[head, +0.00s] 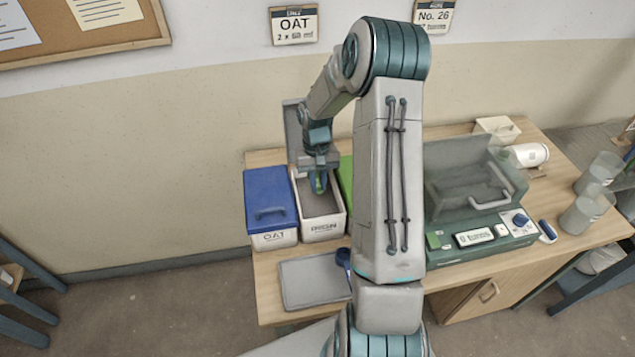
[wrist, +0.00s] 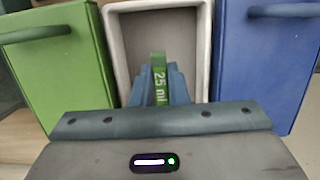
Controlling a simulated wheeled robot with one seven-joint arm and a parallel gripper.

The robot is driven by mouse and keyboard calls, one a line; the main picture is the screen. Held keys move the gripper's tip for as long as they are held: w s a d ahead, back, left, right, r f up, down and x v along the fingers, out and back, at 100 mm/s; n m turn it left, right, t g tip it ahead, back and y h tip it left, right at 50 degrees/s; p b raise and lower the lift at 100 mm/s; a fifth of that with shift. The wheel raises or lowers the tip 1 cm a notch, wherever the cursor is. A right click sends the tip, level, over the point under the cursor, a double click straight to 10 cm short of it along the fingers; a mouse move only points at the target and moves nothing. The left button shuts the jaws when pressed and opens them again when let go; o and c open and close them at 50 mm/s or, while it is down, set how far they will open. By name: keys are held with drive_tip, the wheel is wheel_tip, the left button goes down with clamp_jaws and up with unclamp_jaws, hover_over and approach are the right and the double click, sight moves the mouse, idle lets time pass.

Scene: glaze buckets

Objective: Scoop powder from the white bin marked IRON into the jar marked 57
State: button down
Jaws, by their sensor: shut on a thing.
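The white bin marked IRON (head: 323,229) stands open on the table, with grey powder inside; it also shows in the wrist view (wrist: 118,35). My gripper (head: 319,178) points down over the bin's opening. It is shut on a green scoop (wrist: 159,88), whose handle reads "25 ml". The scoop's bowl is hidden, so I cannot tell whether it touches or holds powder. I cannot make out a jar marked 57; my arm hides part of the table.
A blue-lidded OAT bin (head: 270,205) and a green-lidded bin (head: 346,180) stand close on either side. A grey tray (head: 310,282) lies in front.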

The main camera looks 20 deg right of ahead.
drive_tip(key=shift+s+r+p, duration=0.1)
drive_tip(key=shift+r+p, duration=0.25)
drive_tip(key=shift+r, duration=0.4)
drive_tip(key=shift+s, duration=0.25)
drive_tip(key=shift+s+a+r+t+b, duration=0.25)
drive_tip(key=shift+s+r+t, duration=0.1)
drive_tip(key=shift+s+r, duration=0.35)
drive_tip(key=shift+s+a+r+t+b, duration=0.1)
drive_tip(key=shift+s+r+t+b, duration=0.3)
drive_tip(key=shift+s, duration=0.4)
drive_tip(key=shift+s+a+r+t+b, duration=0.2)
drive_tip(key=shift+s+r+t, duration=0.15)
drive_tip(key=shift+s+r, duration=0.4)
